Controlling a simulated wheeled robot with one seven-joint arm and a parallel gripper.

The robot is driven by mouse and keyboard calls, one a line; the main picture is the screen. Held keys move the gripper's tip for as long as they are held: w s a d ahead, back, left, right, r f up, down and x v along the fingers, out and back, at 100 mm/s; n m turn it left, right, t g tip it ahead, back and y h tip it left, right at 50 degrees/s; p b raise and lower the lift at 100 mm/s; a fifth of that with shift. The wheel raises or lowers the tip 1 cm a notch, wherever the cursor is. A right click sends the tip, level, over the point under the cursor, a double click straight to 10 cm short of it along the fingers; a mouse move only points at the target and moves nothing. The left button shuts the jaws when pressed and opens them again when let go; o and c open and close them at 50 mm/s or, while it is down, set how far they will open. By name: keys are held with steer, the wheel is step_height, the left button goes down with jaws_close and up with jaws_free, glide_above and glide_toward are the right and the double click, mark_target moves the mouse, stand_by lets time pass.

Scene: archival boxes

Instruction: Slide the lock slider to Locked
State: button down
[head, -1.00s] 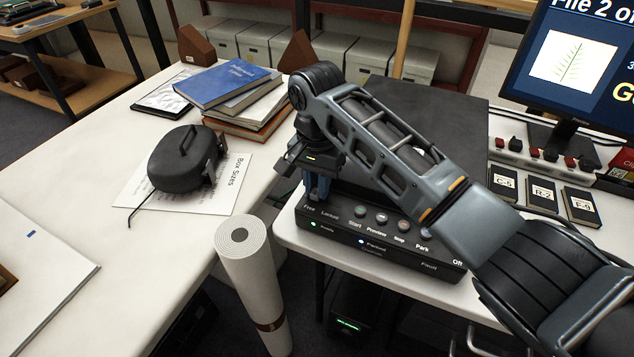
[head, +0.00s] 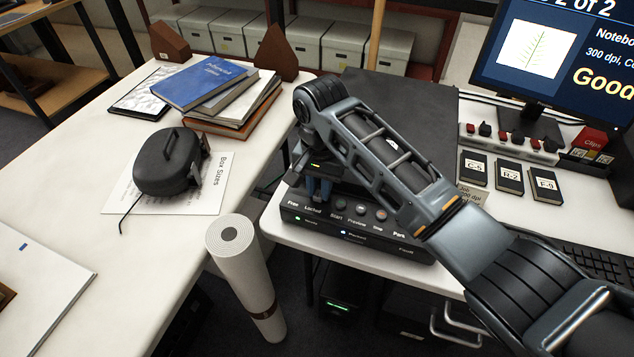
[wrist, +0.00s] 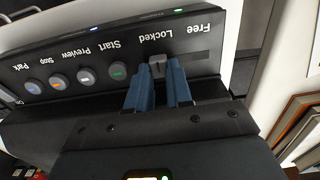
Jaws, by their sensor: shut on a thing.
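The black control panel (head: 345,236) lies along the front of a dark flat device at the table's front edge. My gripper (head: 319,188) is low at the panel's left part, just behind the word Locked. In the wrist view the panel appears upside down. There the grey lock slider knob (wrist: 157,69) sits between the blue fingertips of my gripper (wrist: 159,84), which are shut on it. The knob is at the Locked end of its slot (wrist: 193,57), and the slot's Free end is bare. In the head view my gripper hides the knob.
Round buttons (wrist: 87,74) sit beside the slider on the panel. A rolled white sheet (head: 240,270) stands in the gap between the tables. Stacked books (head: 225,95) and a black case (head: 168,162) lie on the left table. A monitor (head: 555,50) stands at the right.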

steer(key=c, duration=1)
jaws_free()
steer(key=shift+d, duration=0.2)
step_height(320, 180, up, 8)
steer(key=shift+f, duration=0.15)
